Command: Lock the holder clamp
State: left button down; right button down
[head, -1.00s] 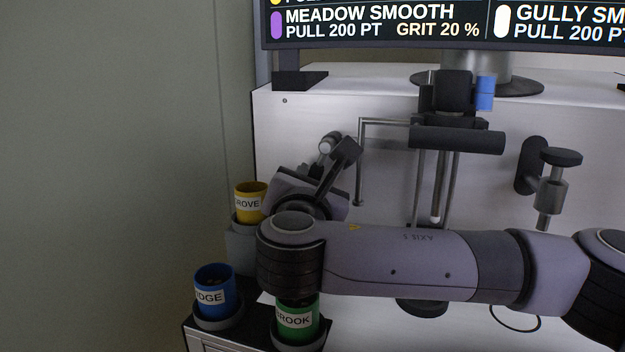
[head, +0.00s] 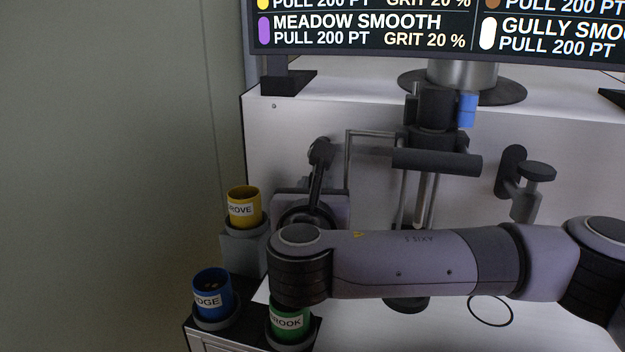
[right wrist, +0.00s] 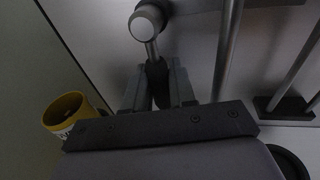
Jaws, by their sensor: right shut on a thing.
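A lever with a round grey knob (right wrist: 147,22) shows at the top of the right wrist view. Its stem runs down between the fingers of my right gripper (right wrist: 157,88), which is shut on it. In the head view my right gripper (head: 318,172) is at the front of the white machine, left of the thin bent rod (head: 348,160). I cannot tell from these views whether the clamp is locked. My left gripper is not in view.
A yellow cup (head: 243,208), a blue cup (head: 212,294) and a green cup (head: 289,322) stand in holders near my right forearm. A dark horizontal bar (head: 437,162) and a blue-knobbed part (head: 467,110) are to the right. Above is a screen (head: 370,30).

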jog(key=c, duration=1.1)
grip_release()
jog(key=shift+s, duration=0.1)
jog(key=s, duration=0.2)
jog(key=s+b, duration=0.1)
jog(key=s, duration=0.4)
jog(key=shift+a+r+b, duration=0.3)
jog(key=shift+a+b, duration=0.05)
jog(key=shift+a, duration=0.05)
